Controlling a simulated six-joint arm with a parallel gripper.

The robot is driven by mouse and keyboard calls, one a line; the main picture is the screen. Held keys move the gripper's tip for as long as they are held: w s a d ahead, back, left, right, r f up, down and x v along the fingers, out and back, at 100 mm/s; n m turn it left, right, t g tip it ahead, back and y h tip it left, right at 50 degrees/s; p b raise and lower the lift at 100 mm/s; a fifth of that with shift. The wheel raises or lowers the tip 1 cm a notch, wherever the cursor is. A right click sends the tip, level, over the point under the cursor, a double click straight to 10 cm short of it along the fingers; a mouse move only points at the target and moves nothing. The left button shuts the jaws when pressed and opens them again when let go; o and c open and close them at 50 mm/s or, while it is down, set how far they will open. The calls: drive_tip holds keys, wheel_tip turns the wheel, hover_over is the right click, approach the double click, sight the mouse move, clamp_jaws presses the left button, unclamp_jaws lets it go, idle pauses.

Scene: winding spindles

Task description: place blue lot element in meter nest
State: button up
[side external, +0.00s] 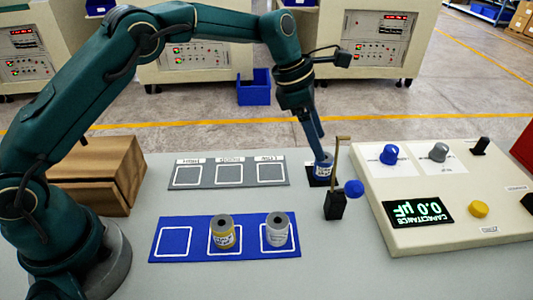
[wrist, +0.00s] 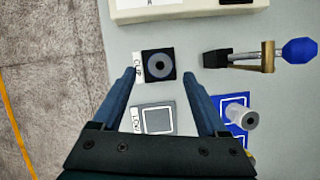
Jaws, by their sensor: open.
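The blue element (side external: 323,167), a small spool with a white label, stands upright on a black square nest (side external: 310,181) left of the meter. In the wrist view, the spool's round grey top with a dark centre (wrist: 159,66) sits in the middle of the black nest (wrist: 172,79), beside a label reading CLIP. My gripper (side external: 320,152) is just above the spool in the side view. In the wrist view, my gripper (wrist: 158,77) is open, with one finger on each side of the nest. I cannot tell whether the fingers touch the spool.
A lever with a blue knob (side external: 353,187) stands close right of the nest. The meter panel (side external: 377,209) reads 0.0 µF. A blue tray (side external: 190,257) holds a yellow spool (side external: 222,232) and a grey spool (side external: 277,231); its left square is empty. A grey three-square tray (side external: 282,184) is empty.

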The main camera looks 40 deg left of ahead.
drive_tip(key=s+a+r+m+t+y, duration=0.2)
drive_tip(key=s+a+r+m, duration=0.5)
drive_tip(key=s+r+m, duration=0.6)
drive_tip(key=s+a+f+m, duration=0.2)
drive_tip(key=s+m, duration=0.4)
drive_tip(key=s, duration=0.1)
drive_tip(key=s+a+f+m+t+y, duration=0.1)
drive_tip(key=s+a+f+m, duration=0.1)
drive_tip(key=s+m, duration=0.3)
drive_tip(key=shift+s+f+m+y, duration=0.3)
drive_tip(key=shift+s+f+m, duration=0.15)
drive_tip(key=shift+s, duration=0.45)
